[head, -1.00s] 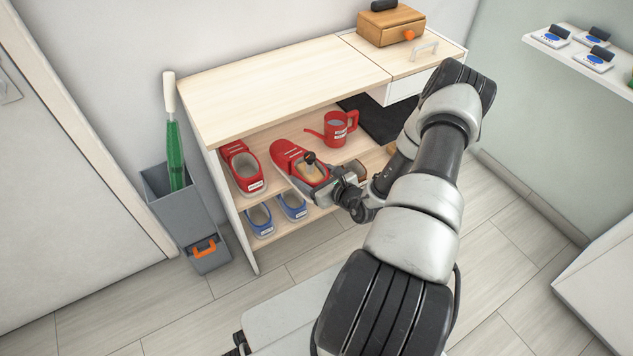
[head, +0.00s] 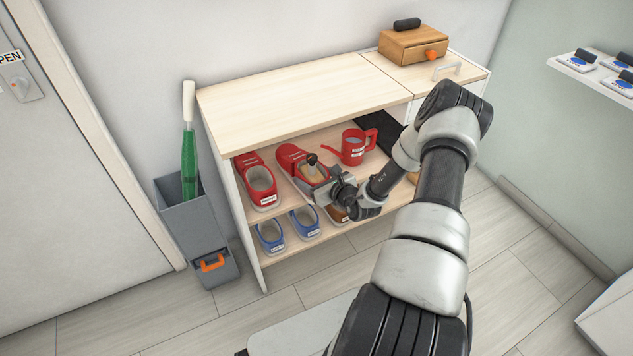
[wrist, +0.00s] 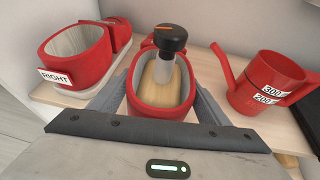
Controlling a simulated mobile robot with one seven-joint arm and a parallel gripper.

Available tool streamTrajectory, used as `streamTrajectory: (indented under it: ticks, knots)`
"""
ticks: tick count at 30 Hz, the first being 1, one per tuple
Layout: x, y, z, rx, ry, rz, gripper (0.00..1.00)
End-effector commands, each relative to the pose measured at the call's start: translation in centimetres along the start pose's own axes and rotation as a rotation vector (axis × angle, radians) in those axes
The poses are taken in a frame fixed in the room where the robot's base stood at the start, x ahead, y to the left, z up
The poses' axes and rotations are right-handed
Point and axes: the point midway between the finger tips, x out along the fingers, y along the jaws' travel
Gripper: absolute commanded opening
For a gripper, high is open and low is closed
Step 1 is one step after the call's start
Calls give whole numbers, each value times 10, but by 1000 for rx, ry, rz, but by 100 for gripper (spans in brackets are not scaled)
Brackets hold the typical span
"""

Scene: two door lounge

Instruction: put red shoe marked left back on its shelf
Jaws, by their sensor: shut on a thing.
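The held red shoe (head: 290,155) is at the upper shelf (head: 325,140) of the cabinet, toe inward, between another red shoe and a red can. A tan shoe tree (wrist: 160,85) with a black knob sits in it. My gripper (head: 325,190) is shut on its heel end, with one finger on each side in the wrist view (wrist: 160,105). The heel's label is hidden by my gripper. The other red shoe (head: 258,180) stands to its left, and its tag reads RIGHT in the wrist view (wrist: 85,55). I cannot tell whether the held shoe touches the shelf board.
The red can (head: 355,148) stands close on the right, its spout toward the held shoe. Blue shoes (head: 304,222) and a brown item (head: 338,213) are on the lower shelf. The cabinet top (head: 300,90) is above. A grey umbrella bin (head: 190,225) stands left.

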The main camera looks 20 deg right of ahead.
Motion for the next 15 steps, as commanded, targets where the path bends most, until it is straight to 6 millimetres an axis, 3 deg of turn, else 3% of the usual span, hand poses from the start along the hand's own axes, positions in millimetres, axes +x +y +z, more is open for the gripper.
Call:
streamTrajectory:
  ticks: [14, 15]
  knots:
    - [8, -1, 2, 0, -4, 0, 34]
    - [8, -1, 2, 0, -4, 0, 72]
